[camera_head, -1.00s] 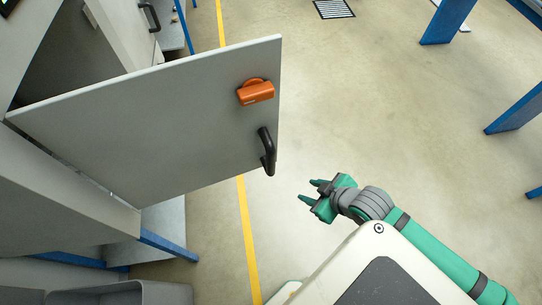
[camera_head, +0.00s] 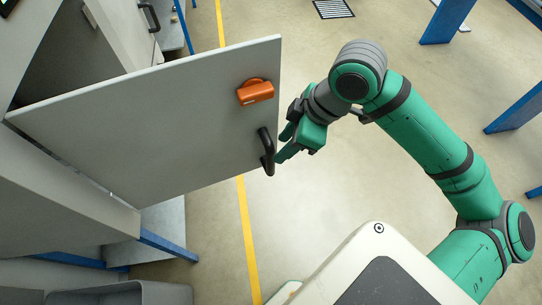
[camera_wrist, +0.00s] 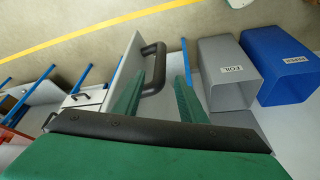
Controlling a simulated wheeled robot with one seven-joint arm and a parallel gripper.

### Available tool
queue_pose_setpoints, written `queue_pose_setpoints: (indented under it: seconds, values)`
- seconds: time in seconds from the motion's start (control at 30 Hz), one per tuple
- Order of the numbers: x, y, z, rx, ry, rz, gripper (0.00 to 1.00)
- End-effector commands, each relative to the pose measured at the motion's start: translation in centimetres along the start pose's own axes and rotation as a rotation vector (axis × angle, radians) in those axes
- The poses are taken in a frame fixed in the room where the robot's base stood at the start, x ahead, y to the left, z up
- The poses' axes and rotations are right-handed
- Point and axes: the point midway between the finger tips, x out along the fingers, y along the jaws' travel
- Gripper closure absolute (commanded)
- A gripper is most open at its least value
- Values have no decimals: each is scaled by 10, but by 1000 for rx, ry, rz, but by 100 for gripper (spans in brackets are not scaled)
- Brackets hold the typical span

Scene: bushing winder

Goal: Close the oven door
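The grey oven door (camera_head: 150,125) stands wide open in the head view, hinged at the left on the grey oven body (camera_head: 60,205). It carries a black handle (camera_head: 267,151) near its free edge and an orange latch (camera_head: 255,91) above that. My gripper (camera_head: 282,144) is right beside the handle, its fingers pointing left toward it. In the wrist view the handle (camera_wrist: 155,66) shows between and beyond my two green fingers, which are apart. Whether a finger touches the handle cannot be told.
A grey bin (camera_wrist: 222,68) and a blue bin (camera_wrist: 275,60) stand beside the door in the wrist view. Blue posts (camera_head: 517,110) stand at the right in the head view.

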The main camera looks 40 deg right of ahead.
Motion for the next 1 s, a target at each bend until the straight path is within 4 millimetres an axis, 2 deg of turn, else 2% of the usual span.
queue_pose_setpoints:
  seconds: [0.3,0.5,0.9,0.93,1.0]
  values:
    - [57,-1,0,1,3,-4,62]
    - [80,0,0,1,1,-2,62]
    - [87,0,0,1,0,0,62]
    - [87,0,0,1,0,0,64]
    - [87,0,0,1,0,0,81]
